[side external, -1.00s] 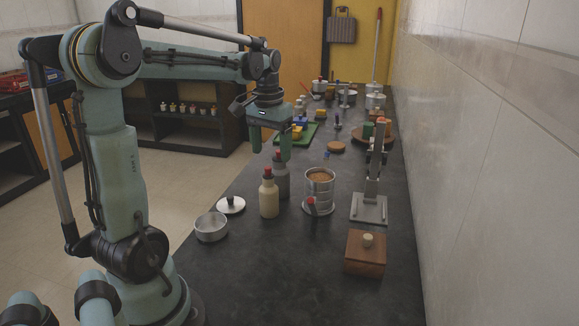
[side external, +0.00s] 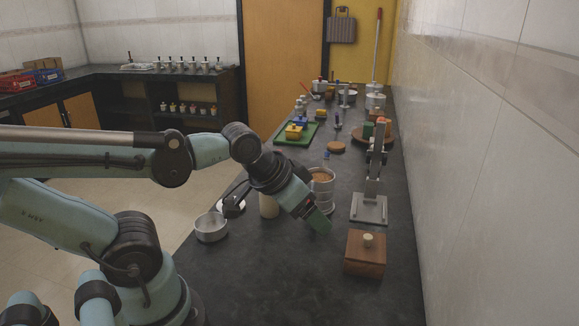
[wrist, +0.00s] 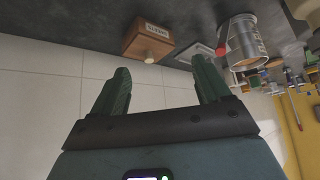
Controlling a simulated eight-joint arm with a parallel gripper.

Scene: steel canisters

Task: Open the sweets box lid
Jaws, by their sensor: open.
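The sweets box is a small brown wooden box (side external: 364,256) with a pale round knob (side external: 368,240) on its lid, at the front right of the dark counter. Its lid looks closed. In the wrist view the box (wrist: 147,40) shows ahead of the fingers, with a white label on its side and the knob (wrist: 149,59). My gripper (side external: 318,222) is tilted down over the counter, left of the box and apart from it. In the wrist view my gripper (wrist: 163,82) has its two green fingers spread wide with nothing between them.
A steel canister (side external: 322,191) stands just behind my gripper, and a cream bottle (side external: 268,205) is partly hidden by it. A round steel dish (side external: 211,227) is left. A grey stand (side external: 369,208) is behind the box.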

